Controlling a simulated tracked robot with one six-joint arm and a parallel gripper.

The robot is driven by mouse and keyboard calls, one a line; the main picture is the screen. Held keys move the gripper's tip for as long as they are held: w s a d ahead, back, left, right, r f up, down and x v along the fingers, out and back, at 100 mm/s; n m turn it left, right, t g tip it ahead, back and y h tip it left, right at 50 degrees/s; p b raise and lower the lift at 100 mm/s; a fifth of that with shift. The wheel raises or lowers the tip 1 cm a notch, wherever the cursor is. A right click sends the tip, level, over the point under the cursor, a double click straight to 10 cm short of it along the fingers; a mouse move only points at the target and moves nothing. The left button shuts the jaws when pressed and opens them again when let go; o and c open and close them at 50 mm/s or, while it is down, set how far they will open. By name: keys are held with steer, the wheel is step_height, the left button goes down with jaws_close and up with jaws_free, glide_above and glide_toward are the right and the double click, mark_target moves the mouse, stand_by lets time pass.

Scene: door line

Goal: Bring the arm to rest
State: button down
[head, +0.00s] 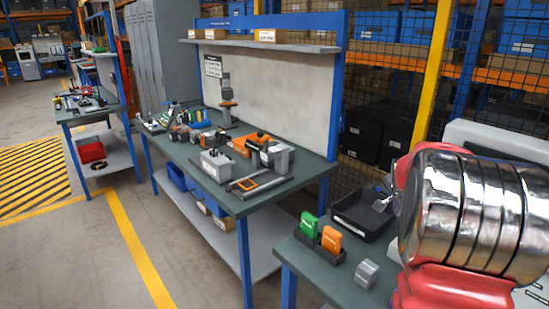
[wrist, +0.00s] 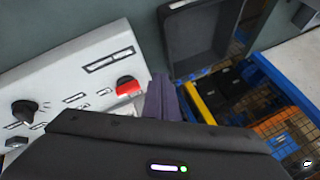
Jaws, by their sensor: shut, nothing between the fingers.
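My gripper (wrist: 162,98) shows in the wrist view as two dark fingers closed together, with nothing visible between them. Its fingertips appear close to a red switch (wrist: 128,87) on a pale panel, but I cannot tell whether they touch it. In the head view my chrome and red arm fills the right side, and most of the gripper is hidden or too unclear to make out.
In the head view the near bench (head: 332,277) holds a black tray (head: 363,214), a green box (head: 309,224), an orange box (head: 331,240) and a grey block (head: 366,272). A cluttered workbench (head: 240,207) stands beyond. The floor at left is open.

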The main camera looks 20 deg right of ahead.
steer(key=s+a+f+n+g+y, duration=0.2)
steer(key=s+a+f+n, duration=0.3)
steer(key=a, duration=0.4)
steer(key=s+a+r+n+t+y, duration=0.1)
steer(key=s+a+r+n, duration=0.2)
steer(key=a, duration=1)
steer(key=s+a+r+n+t+y, duration=0.1)
steer(key=s+a+r+n, duration=0.2)
steer(key=a, duration=1)
steer(key=s+a+r+n+t+y, duration=0.1)
steer(key=s+a+r+n, duration=0.3)
steer(key=a, duration=0.9)
steer(key=s+n, duration=0.3)
steer(key=n, duration=0.1)
steer(key=shift+s+a+y, duration=0.2)
steer(key=shift+y, duration=0.2)
